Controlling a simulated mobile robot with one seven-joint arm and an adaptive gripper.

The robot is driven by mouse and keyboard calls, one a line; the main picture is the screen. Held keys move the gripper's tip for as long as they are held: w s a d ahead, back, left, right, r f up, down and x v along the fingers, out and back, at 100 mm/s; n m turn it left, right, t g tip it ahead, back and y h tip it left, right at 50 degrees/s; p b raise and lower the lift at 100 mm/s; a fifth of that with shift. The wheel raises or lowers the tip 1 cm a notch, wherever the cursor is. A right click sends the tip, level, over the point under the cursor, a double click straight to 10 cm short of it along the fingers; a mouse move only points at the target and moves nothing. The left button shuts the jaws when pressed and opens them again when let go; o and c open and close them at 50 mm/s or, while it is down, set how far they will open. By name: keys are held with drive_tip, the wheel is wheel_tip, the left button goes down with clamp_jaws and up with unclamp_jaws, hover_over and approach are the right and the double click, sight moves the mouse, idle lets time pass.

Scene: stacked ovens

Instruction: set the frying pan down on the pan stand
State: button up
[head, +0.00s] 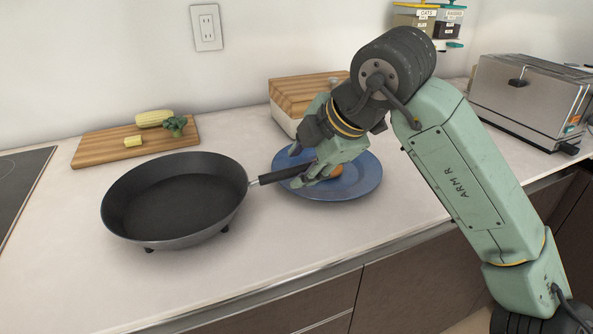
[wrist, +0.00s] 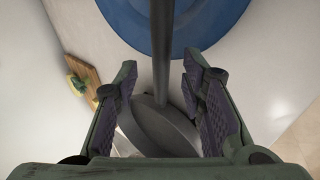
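The black frying pan (head: 180,205) sits level at the left of the counter, its handle (head: 285,174) pointing right toward the plate. Small dark feet (head: 149,249) show under the pan, apparently those of the pan stand; the rest of the stand is hidden. My gripper (head: 300,165) is at the outer part of the handle. In the wrist view my gripper (wrist: 165,95) has its fingers spread, with clear gaps beside the dark handle (wrist: 162,50) between them. The pan (wrist: 160,130) shows partly between the fingers.
A blue plate (head: 345,190) with an orange item (head: 336,171) lies under my gripper. A cutting board (head: 95,151) with corn and broccoli is behind the pan. A wooden-topped box (head: 290,95) and a toaster (head: 530,100) stand farther back. The counter in front of the pan is clear.

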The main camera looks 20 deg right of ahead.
drive_tip(key=b+v, duration=0.1)
drive_tip(key=v, duration=0.7)
drive_tip(key=shift+s+r, duration=0.15)
drive_tip(key=shift+r, duration=0.1)
drive_tip(key=shift+d+f, duration=0.1)
